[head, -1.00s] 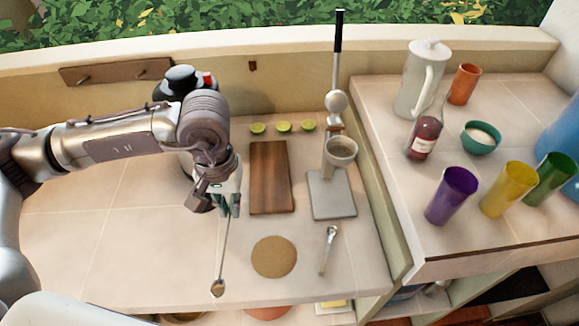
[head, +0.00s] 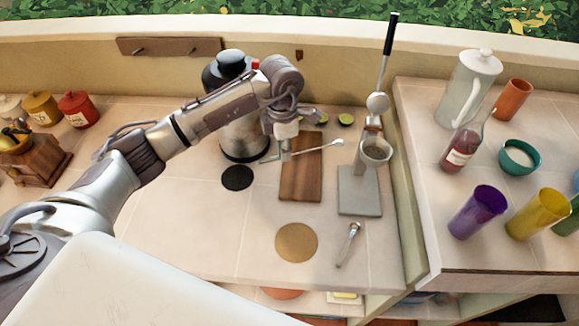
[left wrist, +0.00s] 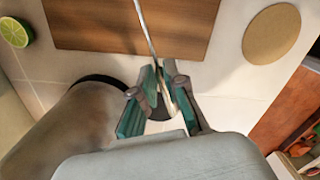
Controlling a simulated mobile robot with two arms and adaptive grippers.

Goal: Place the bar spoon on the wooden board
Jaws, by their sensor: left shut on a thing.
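My left gripper (head: 287,153) is shut on the bar spoon (head: 318,149), near the far end of the board. The spoon's thin shaft runs roughly level across the board, with its bowl toward the lever press at right. The wooden board (head: 301,185) is a brown rectangle lying flat on the tiled counter. In the left wrist view, the fingers (left wrist: 166,85) pinch the spoon shaft (left wrist: 145,27), which extends over the board (left wrist: 95,22). The spoon appears above the board; the exact gap is unclear. My right gripper is not in view.
A lever press (head: 372,150) stands close right of the board, and a steel-and-black canister (head: 243,135) close left. Lime halves (head: 345,119) lie behind. A round cork mat (head: 296,243) and a metal tool (head: 348,243) lie in front. Counter at left front is clear.

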